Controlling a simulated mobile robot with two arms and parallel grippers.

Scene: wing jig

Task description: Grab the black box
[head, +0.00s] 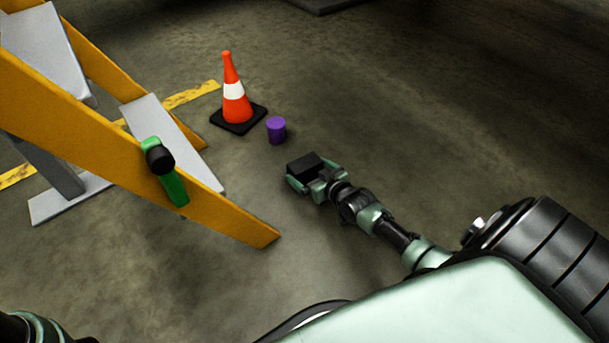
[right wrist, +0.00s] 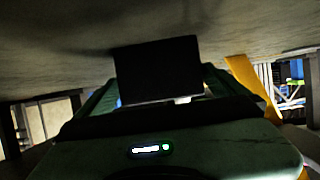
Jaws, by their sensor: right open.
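The black box (head: 303,163) is at the right gripper, low near the floor in the head view. In the right wrist view the black box (right wrist: 158,70) is a dark block straight ahead in the middle. My right gripper (head: 311,172) is open, with its pale green fingers on either side of the box. I cannot tell whether the fingers touch it, and the gripper hides the box's near lower part. My left gripper is not in view.
A purple cylinder (head: 276,130) and an orange traffic cone (head: 234,102) stand beyond the box. A yellow-sided stair structure (head: 95,125) fills the left, with a green and black tool (head: 172,182) at its side rail. Floor to the right is clear.

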